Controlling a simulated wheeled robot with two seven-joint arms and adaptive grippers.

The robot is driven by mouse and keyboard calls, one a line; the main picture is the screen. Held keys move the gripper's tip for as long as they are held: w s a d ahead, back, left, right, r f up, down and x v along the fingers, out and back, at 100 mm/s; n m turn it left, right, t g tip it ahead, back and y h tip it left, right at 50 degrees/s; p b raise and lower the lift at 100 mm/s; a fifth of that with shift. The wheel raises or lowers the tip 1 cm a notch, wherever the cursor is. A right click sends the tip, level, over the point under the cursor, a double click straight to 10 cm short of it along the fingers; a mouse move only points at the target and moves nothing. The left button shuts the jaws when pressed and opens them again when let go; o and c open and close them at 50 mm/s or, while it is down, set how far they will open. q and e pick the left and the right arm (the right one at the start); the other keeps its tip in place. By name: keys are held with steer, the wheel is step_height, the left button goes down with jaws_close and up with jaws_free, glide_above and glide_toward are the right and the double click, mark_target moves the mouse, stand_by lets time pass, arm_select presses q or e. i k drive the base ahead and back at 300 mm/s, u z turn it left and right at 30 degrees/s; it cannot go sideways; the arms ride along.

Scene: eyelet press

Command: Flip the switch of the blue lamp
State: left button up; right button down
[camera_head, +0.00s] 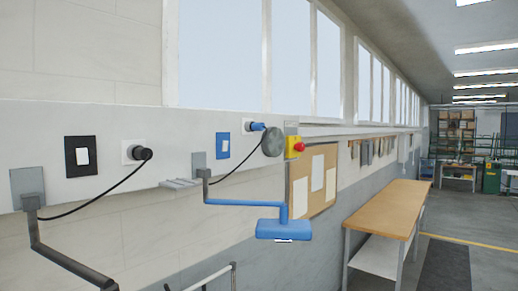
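The blue lamp (283,229) hangs from a blue arm (243,203) that comes out of a grey wall bracket at centre. Its light strip faces down and looks bright. A wall switch with a blue frame and white rocker (222,146) is above the bracket. A blue plug (257,126) sits in a white socket to its right, with a black cable running down to the bracket. A second switch with a black frame (82,157) is at left, beside a black plug (142,153). Neither of my grippers is in view.
A black lamp arm (68,260) juts from the wall at lower left. A grey disc (272,142) and a yellow box with a red button (298,147) are right of the blue plug. A wooden workbench (392,212) runs along the wall; the floor at right is open.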

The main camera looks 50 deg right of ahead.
mark_target(225, 144)
steer(key=z, duration=1.4)
